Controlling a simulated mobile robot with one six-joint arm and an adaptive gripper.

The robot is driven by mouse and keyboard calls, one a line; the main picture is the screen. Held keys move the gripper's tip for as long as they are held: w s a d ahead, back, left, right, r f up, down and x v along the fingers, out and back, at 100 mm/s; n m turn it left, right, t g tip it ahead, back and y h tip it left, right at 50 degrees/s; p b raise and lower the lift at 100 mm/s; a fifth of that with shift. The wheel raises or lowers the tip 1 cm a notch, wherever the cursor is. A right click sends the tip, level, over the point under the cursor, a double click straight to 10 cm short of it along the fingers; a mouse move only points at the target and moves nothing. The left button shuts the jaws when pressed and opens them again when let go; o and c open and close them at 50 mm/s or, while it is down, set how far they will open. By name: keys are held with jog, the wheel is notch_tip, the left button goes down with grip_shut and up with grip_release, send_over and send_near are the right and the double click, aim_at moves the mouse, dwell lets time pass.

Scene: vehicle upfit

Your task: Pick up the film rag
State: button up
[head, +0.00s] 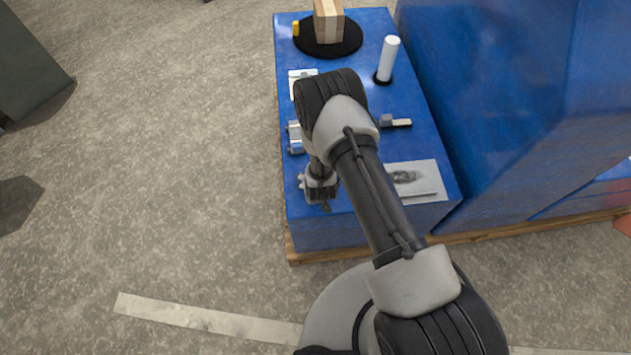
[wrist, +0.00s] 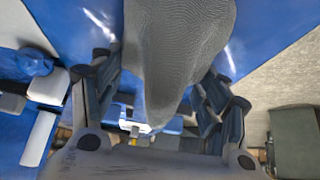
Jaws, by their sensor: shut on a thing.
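The film rag (wrist: 180,45) is a grey, finely textured cloth that fills the upper middle of the wrist view and narrows to a hanging point. My gripper (wrist: 162,75) has a finger on each side of it and is shut on it. In the head view my gripper (head: 320,190) points down over the front left part of the blue worktop (head: 345,215). I cannot make out the rag there. I cannot tell whether the rag still touches the surface.
A pale sheet with a dark smudge (head: 425,192) lies right of my gripper. A small tool (head: 400,123), a white cylinder (head: 389,58) and a wooden block (head: 328,20) on a black disc stand farther back. A tall blue body (head: 500,100) rises at right.

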notch_tip(320, 180, up, 20)
jog(key=p, duration=0.5)
jog(key=o, duration=0.4)
jog(key=c, duration=0.9)
notch_tip(320, 180, up, 6)
jog(key=p, duration=0.4)
